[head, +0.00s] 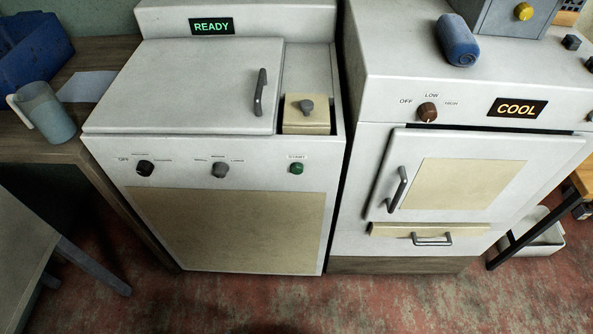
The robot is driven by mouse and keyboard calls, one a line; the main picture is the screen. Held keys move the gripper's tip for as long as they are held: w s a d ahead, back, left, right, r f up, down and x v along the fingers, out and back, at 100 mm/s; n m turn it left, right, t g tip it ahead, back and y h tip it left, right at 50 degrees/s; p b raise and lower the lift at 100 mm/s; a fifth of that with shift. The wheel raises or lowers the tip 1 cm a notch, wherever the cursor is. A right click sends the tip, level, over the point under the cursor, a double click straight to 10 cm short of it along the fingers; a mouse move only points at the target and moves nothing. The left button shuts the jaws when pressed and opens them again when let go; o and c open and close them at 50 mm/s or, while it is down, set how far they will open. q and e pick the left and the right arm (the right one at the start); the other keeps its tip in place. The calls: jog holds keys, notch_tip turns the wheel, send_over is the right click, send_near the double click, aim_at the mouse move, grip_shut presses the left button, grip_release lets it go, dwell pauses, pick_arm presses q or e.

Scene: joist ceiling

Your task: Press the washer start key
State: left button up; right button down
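The washer (230,200) is a white top-loading machine left of centre in the head view. Its lid (185,88) is shut, with a grey handle near its right edge. A display (212,27) on its back panel reads READY in green. The start key (297,168) is a round green button at the right of the front panel, under a small label. A black knob (145,168) and a grey knob (220,170) are on the same panel to its left. Neither of my grippers is in view.
A blue roll (457,40) lies on top. A wooden table (90,140) at left holds a measuring jug (42,112) and blue bin (30,50). Red floor (250,305) in front is clear.

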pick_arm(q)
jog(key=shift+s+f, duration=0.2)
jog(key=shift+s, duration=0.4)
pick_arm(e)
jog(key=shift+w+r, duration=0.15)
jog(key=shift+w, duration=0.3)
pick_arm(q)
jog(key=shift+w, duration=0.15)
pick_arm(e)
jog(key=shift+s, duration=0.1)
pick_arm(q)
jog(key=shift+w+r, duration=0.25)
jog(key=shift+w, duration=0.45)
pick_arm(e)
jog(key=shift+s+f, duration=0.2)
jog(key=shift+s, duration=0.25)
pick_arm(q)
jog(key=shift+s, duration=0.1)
